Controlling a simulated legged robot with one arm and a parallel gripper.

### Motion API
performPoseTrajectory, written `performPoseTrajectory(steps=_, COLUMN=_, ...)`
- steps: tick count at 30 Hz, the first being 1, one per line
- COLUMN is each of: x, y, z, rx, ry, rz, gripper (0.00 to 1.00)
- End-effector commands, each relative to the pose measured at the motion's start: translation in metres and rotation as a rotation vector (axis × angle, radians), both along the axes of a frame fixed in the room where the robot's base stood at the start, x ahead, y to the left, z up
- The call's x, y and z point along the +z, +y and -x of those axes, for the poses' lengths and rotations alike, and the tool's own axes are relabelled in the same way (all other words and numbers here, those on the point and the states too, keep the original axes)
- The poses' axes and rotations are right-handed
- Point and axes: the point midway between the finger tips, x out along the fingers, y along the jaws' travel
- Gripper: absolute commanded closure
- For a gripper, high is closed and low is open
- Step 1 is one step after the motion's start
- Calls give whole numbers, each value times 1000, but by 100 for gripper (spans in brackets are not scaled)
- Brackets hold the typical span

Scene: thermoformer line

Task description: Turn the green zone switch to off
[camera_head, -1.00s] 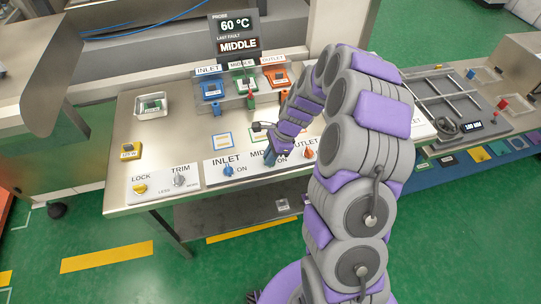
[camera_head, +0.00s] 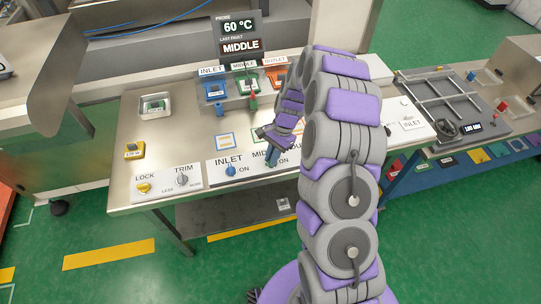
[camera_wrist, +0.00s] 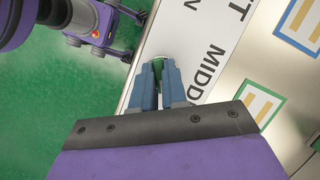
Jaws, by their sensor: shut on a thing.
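The green zone switch (camera_wrist: 157,60) is a small round green knob at the edge of the white panel, by the MIDDLE label in the wrist view. Only a green rim shows beyond my fingertips; its pointer direction is hidden. My gripper (camera_wrist: 158,72) has its two blue-grey fingers closed around this knob.
A blue INLET knob (camera_head: 230,170) stands left of my gripper. A yellow LOCK knob (camera_head: 144,188) and grey TRIM knob (camera_head: 182,179) are further left. My arm hides the OUTLET knob.

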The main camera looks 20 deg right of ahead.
Motion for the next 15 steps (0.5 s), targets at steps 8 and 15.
performPoseTrajectory(steps=8, x=2, y=-1, z=-5, rx=262, ry=-11, rz=8, gripper=100)
performPoseTrajectory(steps=15, x=1, y=2, z=-5, rx=493, ry=-8, rz=7, gripper=100)
